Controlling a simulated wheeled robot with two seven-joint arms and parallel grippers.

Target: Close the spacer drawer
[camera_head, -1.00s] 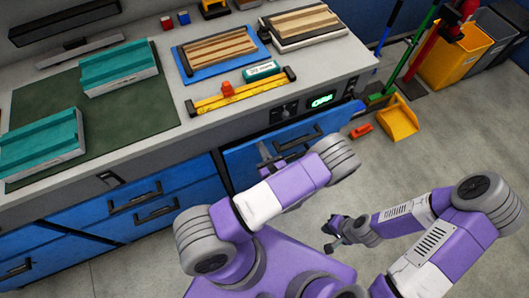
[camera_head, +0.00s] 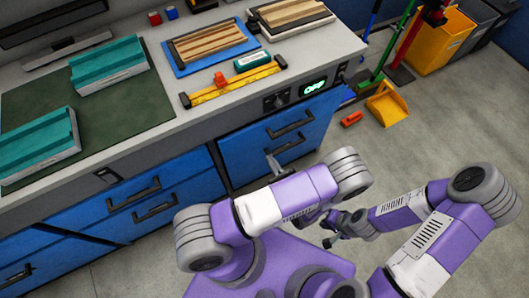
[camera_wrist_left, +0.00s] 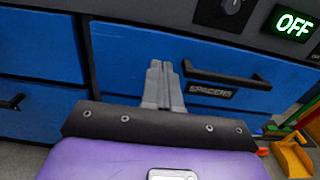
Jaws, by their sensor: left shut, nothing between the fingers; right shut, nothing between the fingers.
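The spacer drawer (camera_head: 292,116) is the blue upper drawer under the right end of the bench. It has a black bar handle (camera_wrist_left: 226,77) and a dark label reading "SPACERS" (camera_wrist_left: 212,91) in the left wrist view. Its front looks about flush with the cabinet; no open interior shows. My left gripper (camera_head: 268,155) is shut and empty, in front of the drawer and left of its handle. In the left wrist view its fingertips (camera_wrist_left: 160,66) overlap the drawer front; I cannot tell whether they touch. My right gripper (camera_head: 327,242) is shut and empty, low over the floor.
Another blue drawer with a handle (camera_head: 287,146) lies below. More drawers (camera_head: 135,193) are on the left. A control panel with a green OFF display (camera_head: 314,86) sits above. A yellow dustpan (camera_head: 388,106) and an orange object (camera_head: 352,119) lie on open floor to the right.

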